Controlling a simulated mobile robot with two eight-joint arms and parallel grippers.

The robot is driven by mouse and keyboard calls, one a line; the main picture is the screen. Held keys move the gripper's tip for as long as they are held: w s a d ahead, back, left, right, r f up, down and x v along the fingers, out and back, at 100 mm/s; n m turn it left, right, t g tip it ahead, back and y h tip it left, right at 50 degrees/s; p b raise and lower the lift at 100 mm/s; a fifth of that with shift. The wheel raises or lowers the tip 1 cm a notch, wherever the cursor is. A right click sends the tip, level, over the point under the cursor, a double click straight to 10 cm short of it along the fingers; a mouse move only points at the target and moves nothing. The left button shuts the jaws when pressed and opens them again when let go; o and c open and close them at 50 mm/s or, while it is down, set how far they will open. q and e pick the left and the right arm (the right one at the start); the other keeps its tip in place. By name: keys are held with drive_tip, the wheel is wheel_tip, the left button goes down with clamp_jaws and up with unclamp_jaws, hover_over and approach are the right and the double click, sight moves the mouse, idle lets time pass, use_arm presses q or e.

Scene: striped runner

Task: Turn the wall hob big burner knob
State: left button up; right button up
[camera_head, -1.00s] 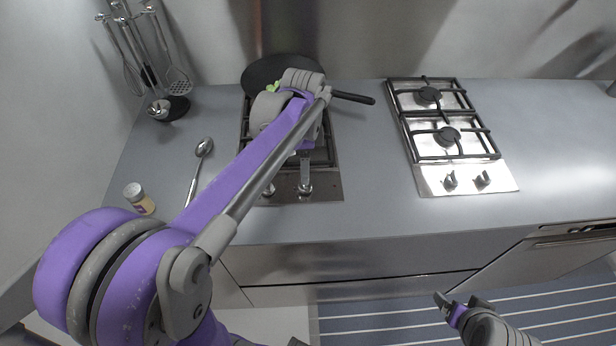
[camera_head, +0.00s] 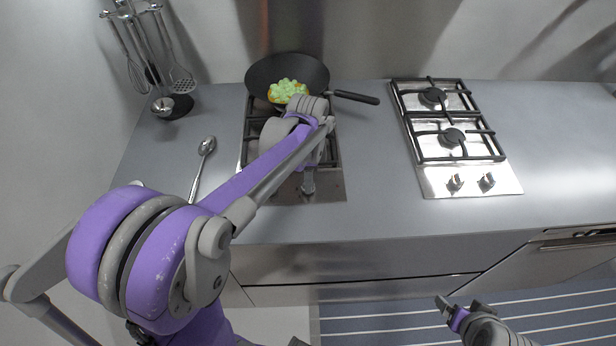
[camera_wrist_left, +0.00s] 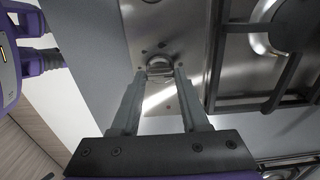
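The left hob (camera_head: 331,186) is a steel plate with black grates, partly hidden by my left arm. Its right front knob (camera_head: 308,187) shows beneath my left gripper (camera_head: 308,176); its other front knob is hidden behind the arm. In the left wrist view, a round metal knob (camera_wrist_left: 159,66) lies between the tips of my left gripper (camera_wrist_left: 160,75). The two fingers stand apart on either side of it, and I cannot tell whether they touch it. My right gripper (camera_head: 458,303) is open and empty, low over the floor in front of the counter.
A black pan (camera_head: 262,74) with green and orange food (camera_head: 287,90) sits at the back of the left hob, handle pointing right. A second hob (camera_head: 430,180) stands right. The counter (camera_head: 375,190) between the hobs is clear.

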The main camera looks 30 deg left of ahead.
use_arm(q)
clamp_jaws()
drive_tip(key=shift+n, duration=0.4)
use_arm(e)
drive_tip(key=shift+f, duration=0.15)
use_arm(q)
drive_tip(key=n+b, duration=0.1)
drive_tip(key=n, duration=0.3)
drive_tip(key=shift+n, duration=0.3)
drive_tip(key=n+b, duration=0.1)
drive_tip(key=n, duration=0.4)
drive_tip(key=shift+n, duration=0.3)
drive_tip(key=n, duration=0.4)
drive_tip(key=shift+n, duration=0.3)
use_arm(e)
drive_tip(key=f, duration=0.1)
drive_tip(key=s+f, duration=0.1)
drive_tip(key=f, duration=0.1)
drive_tip(key=shift+s, duration=0.15)
drive_tip(key=shift+f, duration=0.1)
use_arm(q)
drive_tip(key=o, duration=0.8)
unclamp_jaws()
